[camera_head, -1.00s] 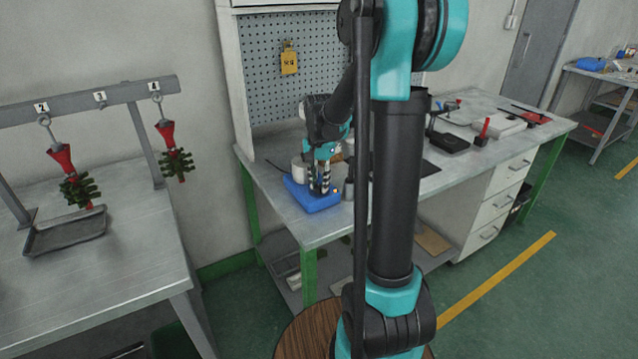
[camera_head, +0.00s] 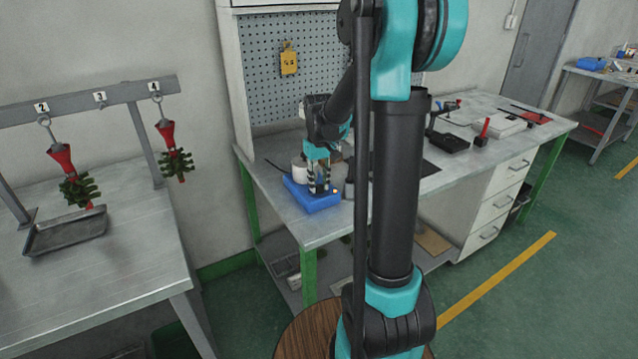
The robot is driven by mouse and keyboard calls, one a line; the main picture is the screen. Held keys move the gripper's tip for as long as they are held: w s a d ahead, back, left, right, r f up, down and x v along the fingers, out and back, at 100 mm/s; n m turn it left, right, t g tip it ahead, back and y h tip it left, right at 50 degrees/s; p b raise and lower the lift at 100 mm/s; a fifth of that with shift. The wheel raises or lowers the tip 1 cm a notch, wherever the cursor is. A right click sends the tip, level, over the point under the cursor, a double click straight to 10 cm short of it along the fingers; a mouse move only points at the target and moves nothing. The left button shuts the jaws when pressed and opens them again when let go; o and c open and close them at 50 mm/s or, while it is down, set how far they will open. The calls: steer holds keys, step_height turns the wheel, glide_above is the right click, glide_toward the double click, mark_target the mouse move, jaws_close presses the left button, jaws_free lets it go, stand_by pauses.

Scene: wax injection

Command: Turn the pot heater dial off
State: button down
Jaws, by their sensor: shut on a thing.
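The pot heater is a blue box (camera_head: 314,202) near the left front corner of the green-legged workbench. A light cylindrical pot (camera_head: 300,170) shows at its back left. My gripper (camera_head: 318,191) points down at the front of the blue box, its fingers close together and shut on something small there. The dial itself is hidden between the fingers, so its setting cannot be read.
A dark grey cylinder (camera_head: 349,188) stands just right of the heater. My arm column hides the middle of the workbench. Tools and a black box (camera_head: 449,142) lie farther right. A second table (camera_head: 130,240) at left has a rack with red and green wax trees (camera_head: 176,164) and a grey tray (camera_head: 64,233).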

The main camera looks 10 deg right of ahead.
mark_target(319, 186)
steer(key=n, duration=0.5)
steer(key=shift+n, duration=0.3)
steer(key=n, duration=0.4)
steer(key=shift+n, duration=0.3)
steer(key=c, duration=1.2)
jaws_free()
step_height(319, 186, up, 12)
